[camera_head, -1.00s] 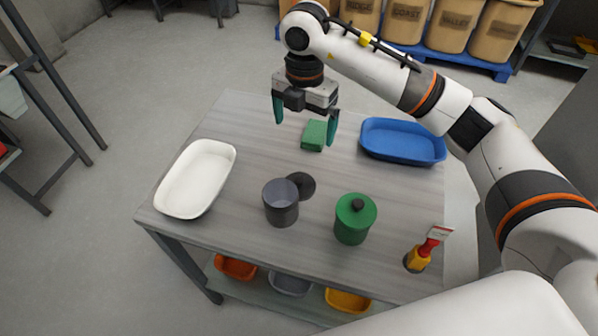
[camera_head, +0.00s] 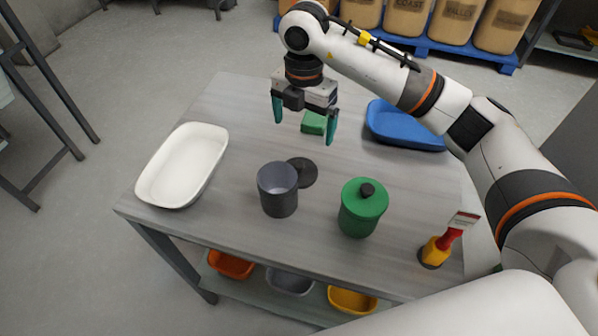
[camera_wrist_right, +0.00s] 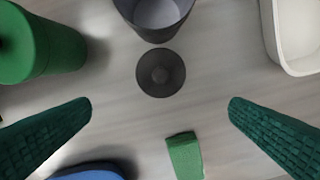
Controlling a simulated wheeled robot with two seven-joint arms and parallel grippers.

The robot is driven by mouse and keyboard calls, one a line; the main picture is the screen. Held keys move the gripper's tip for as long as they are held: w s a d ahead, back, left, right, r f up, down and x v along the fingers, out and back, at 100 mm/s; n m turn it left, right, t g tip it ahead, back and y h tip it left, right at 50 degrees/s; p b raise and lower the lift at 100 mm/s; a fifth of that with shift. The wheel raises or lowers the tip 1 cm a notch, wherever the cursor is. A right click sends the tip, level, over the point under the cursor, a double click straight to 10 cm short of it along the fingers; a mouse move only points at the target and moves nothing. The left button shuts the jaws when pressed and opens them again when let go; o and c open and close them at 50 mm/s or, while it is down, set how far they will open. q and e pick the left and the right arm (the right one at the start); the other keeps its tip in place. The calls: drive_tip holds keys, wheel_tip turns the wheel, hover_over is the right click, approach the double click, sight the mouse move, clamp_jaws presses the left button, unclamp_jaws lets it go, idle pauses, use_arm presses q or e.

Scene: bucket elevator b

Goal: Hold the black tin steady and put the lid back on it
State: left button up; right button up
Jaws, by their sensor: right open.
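The black tin (camera_head: 278,192) stands upright and open on the table, its grey inside showing; part of it shows at the top of the right wrist view (camera_wrist_right: 155,22). Its round dark lid (camera_head: 303,172) lies flat on the table just behind and right of the tin. In the right wrist view the lid (camera_wrist_right: 161,73) shows a small knob at its centre, facing up. My right gripper (camera_head: 305,124) is open and empty above the table, behind the lid, with its green fingers (camera_wrist_right: 160,110) wide apart. My left gripper is not in view.
A green lidded tin (camera_head: 361,210) stands right of the black tin. A brush in a holder (camera_head: 437,248) is near the right edge. A white tray (camera_head: 182,166) is at left, a blue tray (camera_head: 402,127) at back right. A green block (camera_head: 314,123) lies near my right gripper.

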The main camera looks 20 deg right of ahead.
sight(301, 162)
wheel_tip(301, 162, down, 7)
drive_tip(key=shift+r+p, duration=0.1)
drive_tip(key=shift+p, duration=0.5)
drive_tip(key=shift+a+f, duration=0.1)
drive_tip(key=shift+f, duration=0.25)
drive_tip(key=f, duration=0.1)
drive_tip(key=f+p, duration=0.1)
drive_tip(key=f, duration=0.1)
drive_tip(key=shift+s+a+f, duration=0.2)
drive_tip(key=shift+f, duration=0.6)
